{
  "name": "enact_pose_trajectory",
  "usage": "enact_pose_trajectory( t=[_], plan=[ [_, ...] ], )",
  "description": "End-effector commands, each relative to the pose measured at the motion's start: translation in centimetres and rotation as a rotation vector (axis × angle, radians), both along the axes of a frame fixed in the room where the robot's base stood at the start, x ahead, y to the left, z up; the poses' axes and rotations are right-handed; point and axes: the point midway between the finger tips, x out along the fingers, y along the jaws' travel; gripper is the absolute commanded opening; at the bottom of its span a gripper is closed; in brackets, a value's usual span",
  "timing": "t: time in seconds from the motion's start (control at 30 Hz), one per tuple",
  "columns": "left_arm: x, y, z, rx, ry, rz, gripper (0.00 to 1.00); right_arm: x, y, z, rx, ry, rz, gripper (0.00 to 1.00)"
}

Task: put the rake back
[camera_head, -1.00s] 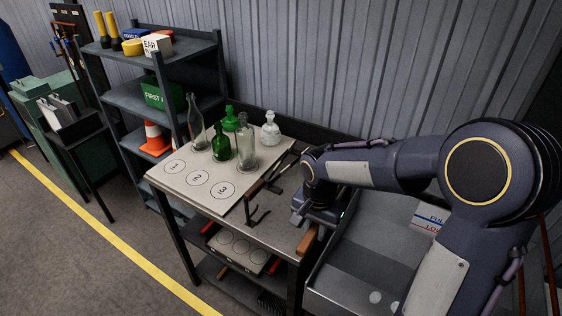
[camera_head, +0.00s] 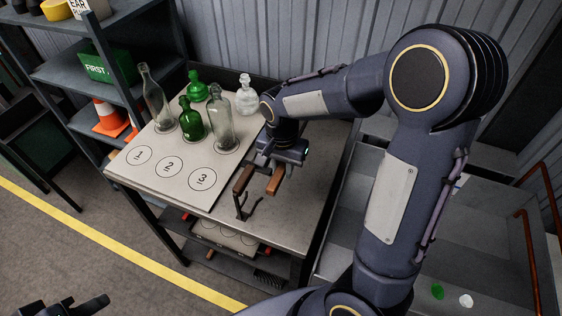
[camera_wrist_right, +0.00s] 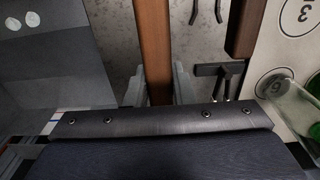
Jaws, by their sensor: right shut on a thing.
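The rake, as far as I see it, is a reddish-brown wooden handle (camera_head: 276,180); its head is not clear. My right gripper (camera_head: 281,163) is shut on this handle, above the bench. In the right wrist view the handle (camera_wrist_right: 152,45) runs between the two fingers (camera_wrist_right: 158,88). Just left of it in the head view is a second tool with a brown wooden handle (camera_head: 243,179) and black metal parts, standing at the board's edge. It also shows in the right wrist view (camera_wrist_right: 246,28). Part of my left gripper (camera_head: 68,305) shows dark at the bottom left, away from the bench.
The pale board (camera_head: 150,180) has circles 1, 2 and 3, with clear and green bottles (camera_head: 221,120) behind them. A grey bin (camera_head: 480,210) stands to the right. A shelf (camera_head: 120,80) stands at the left.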

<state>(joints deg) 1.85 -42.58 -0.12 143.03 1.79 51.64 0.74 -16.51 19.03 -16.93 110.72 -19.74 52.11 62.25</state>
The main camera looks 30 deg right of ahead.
Motion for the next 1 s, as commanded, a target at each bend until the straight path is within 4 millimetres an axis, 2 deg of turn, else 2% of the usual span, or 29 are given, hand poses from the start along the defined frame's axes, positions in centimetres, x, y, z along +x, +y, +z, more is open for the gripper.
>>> enact_pose_trajectory(
  t=[0.03, 0.6, 0.8, 1.0],
  plan=[
    [0.0, 0.0, -1.1, 0.000, 0.000, 0.000, 0.36, 0.0, 0.0, -1.2, 0.000, -0.001, 0.000, 0.00],
    [0.0, 0.0, -6.5, 0.000, 0.000, 0.000, 0.36, 0.1, 0.0, -7.8, 0.000, -0.001, 0.000, 0.00],
    [0.0, 0.0, -7.7, 0.000, 0.000, 0.000, 0.36, 0.1, 0.0, -9.3, 0.000, -0.001, 0.000, 0.00],
    [0.0, 0.0, -8.0, 0.000, 0.000, 0.000, 0.36, 0.1, 0.0, -9.8, -0.001, -0.002, 0.000, 0.00]
  ],
)
